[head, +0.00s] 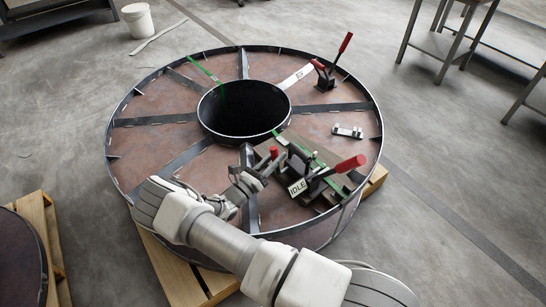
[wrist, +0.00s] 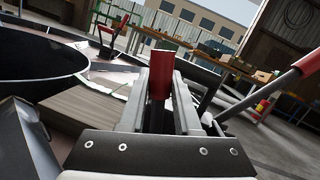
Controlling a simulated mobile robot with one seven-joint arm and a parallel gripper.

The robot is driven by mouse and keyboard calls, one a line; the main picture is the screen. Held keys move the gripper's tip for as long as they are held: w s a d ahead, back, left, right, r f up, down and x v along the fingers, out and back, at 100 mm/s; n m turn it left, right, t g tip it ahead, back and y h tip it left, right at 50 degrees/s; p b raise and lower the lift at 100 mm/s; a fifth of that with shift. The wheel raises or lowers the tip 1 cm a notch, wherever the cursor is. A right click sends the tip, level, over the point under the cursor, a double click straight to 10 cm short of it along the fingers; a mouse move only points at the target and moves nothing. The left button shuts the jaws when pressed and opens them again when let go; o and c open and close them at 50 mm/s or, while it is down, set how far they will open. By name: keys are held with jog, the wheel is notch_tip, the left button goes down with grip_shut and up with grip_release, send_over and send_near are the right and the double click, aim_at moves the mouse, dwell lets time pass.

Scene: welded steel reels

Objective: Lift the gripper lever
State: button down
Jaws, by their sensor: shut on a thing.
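My gripper (head: 262,168) is at the near clamp fixture on the steel reel (head: 145,145). In the wrist view its two fingers (wrist: 160,100) are shut on a red lever grip (wrist: 160,75), which stands up between them. The same red grip (head: 274,151) shows just beyond my fingertips in the head view. A longer red handle (head: 350,163) of the same clamp slants up to the right, apart from my gripper; it also shows in the wrist view (wrist: 307,62). A plate marked IDLE (head: 297,187) sits on the clamp. The lever's lower part is hidden.
A second red-handled clamp (head: 326,75) stands at the reel's far right. The reel's round hub opening (head: 243,108) lies left of the near clamp. A small metal bracket (head: 347,132) lies on the reel. Wooden pallets (head: 180,280) are below. Steel tables (head: 455,45) stand at the right.

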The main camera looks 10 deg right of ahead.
jog(key=shift+s+d+r+m, duration=0.1)
jog(key=shift+s+d+m, duration=0.2)
jog(key=shift+m, duration=0.6)
jog(key=shift+s, duration=0.1)
jog(key=c, duration=0.6)
grip_release()
jog(key=shift+a, duration=0.1)
jog(key=p+v, duration=0.1)
jog(key=v, duration=1.6)
jog(key=shift+a, duration=0.3)
